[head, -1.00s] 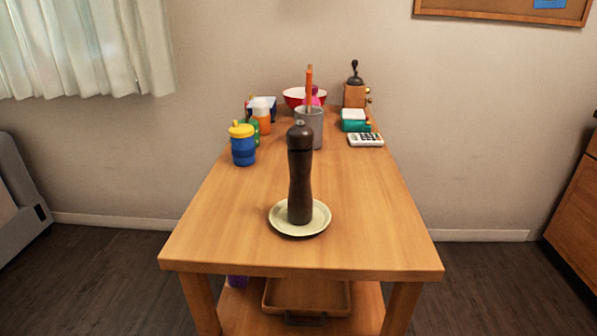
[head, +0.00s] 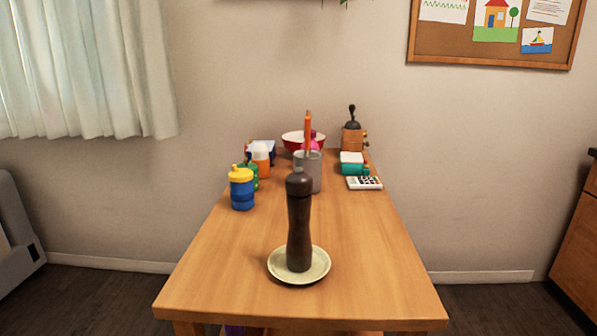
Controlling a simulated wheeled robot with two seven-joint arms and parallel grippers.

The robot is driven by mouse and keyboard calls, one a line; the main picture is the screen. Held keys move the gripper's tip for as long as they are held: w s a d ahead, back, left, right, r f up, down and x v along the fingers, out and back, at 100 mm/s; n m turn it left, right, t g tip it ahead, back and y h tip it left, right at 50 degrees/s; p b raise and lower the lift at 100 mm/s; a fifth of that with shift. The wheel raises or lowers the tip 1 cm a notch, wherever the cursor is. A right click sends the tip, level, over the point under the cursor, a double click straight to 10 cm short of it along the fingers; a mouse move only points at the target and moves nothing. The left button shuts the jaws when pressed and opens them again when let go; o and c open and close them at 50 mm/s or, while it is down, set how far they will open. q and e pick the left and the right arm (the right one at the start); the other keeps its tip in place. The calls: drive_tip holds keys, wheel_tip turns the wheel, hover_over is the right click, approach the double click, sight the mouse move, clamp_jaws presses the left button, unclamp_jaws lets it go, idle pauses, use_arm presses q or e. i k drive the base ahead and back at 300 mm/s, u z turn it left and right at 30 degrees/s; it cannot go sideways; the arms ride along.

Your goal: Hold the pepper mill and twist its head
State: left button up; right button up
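The dark brown pepper mill (head: 299,230) stands upright on a pale cream saucer (head: 318,269) near the front of the wooden table. Its rounded head (head: 299,184) is at the top, with a small knob on it. Neither of my grippers is in the head view.
Behind the mill stand a grey utensil cup (head: 308,174), a blue cup with a yellow lid (head: 241,190), a calculator (head: 364,183), a red bowl (head: 297,142) and a coffee grinder (head: 353,138). The wooden table (head: 215,285) is clear around the saucer.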

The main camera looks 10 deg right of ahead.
sight(300, 183)
drive_tip(key=k, duration=1.25)
drive_tip(key=z, duration=0.65)
drive_tip(key=i, duration=1.55)
drive_tip(key=u, duration=0.7)
